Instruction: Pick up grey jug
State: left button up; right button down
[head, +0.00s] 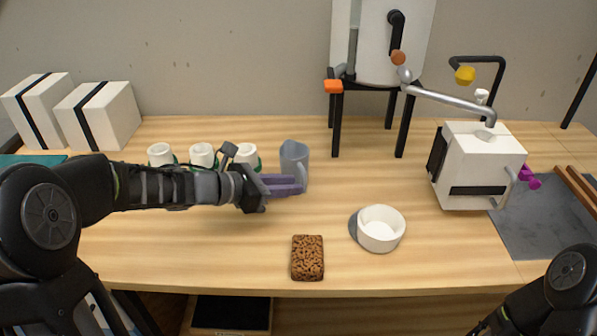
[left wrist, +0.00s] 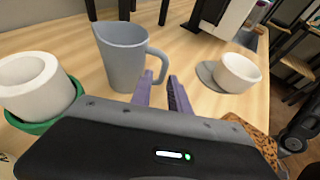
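The grey jug (head: 291,158) stands upright on the wooden table, just beyond my left gripper (head: 300,184). In the left wrist view the jug (left wrist: 122,58) shows its handle on the right side, towards the fingers. The purple fingers of my left gripper (left wrist: 162,78) are apart with a gap between them. Their tips are close to the handle's lower part; I cannot tell whether they touch it or straddle it. The jug stands free of any grip. My right gripper is out of view; only part of my right arm shows at the lower right.
Several white cups (head: 203,153) in green holders stand left of the jug. A white bowl (head: 381,229) and a brown textured block (head: 307,258) sit nearer the front. A white box-shaped machine (head: 476,168) stands right, a black-legged stand (head: 337,125) behind. Table between is clear.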

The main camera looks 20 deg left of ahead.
aim_at(313, 198)
pick_arm(q)
jog(key=shift+x, duration=1.2)
jog(key=shift+x, duration=2.6)
jog(key=shift+s, duration=0.15)
jog(key=shift+c, duration=0.5)
jog(key=shift+f, duration=0.1)
grip_shut()
